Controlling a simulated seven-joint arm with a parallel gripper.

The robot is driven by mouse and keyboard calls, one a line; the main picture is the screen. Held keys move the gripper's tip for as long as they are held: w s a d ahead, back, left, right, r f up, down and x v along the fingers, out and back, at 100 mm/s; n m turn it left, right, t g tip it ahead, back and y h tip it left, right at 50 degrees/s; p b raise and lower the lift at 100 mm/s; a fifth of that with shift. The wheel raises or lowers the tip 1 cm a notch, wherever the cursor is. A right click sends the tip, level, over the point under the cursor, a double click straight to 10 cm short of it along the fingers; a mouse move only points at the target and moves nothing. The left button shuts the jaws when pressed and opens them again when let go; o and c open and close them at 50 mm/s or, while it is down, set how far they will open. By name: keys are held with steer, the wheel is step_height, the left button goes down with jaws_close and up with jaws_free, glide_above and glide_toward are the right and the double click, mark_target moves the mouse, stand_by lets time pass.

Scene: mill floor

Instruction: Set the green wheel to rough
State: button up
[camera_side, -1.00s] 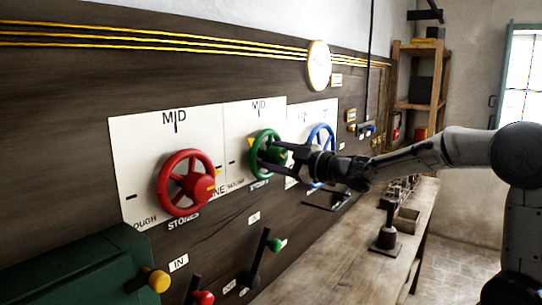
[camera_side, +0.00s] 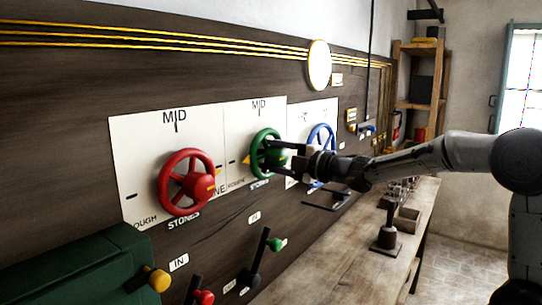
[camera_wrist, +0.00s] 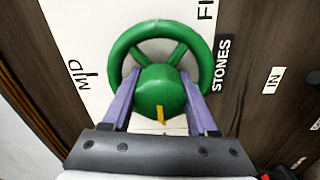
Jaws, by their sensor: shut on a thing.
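The green wheel (camera_side: 258,139) is on the middle white plate (camera_side: 235,122) of the dark wall panel. The plate reads MID at the top and, partly legible, ROUGH (camera_side: 236,184) at its lower left. The wheel's yellow pointer (camera_side: 247,160) is on its left side, between MID and ROUGH. My gripper (camera_side: 272,153) is shut on the wheel from the front. In the wrist view the fingers (camera_wrist: 160,105) lie either side of the green hub (camera_wrist: 158,90), and the pointer (camera_wrist: 161,116) points down the picture. The gripper body hides the plate's ROUGH end there.
A red wheel (camera_side: 165,185) is to the left and a blue wheel (camera_side: 321,130) to the right, close to my gripper. Levers with red, dark and green knobs (camera_side: 275,244) stick out below. A wooden bench (camera_side: 340,262) stands at the lower right.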

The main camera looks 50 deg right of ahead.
stand_by(0.4)
steer(key=o, duration=1.4)
steer(key=shift+c, duration=0.2)
steer(key=s, duration=1.4)
steer(key=shift+w+a+f, duration=0.1)
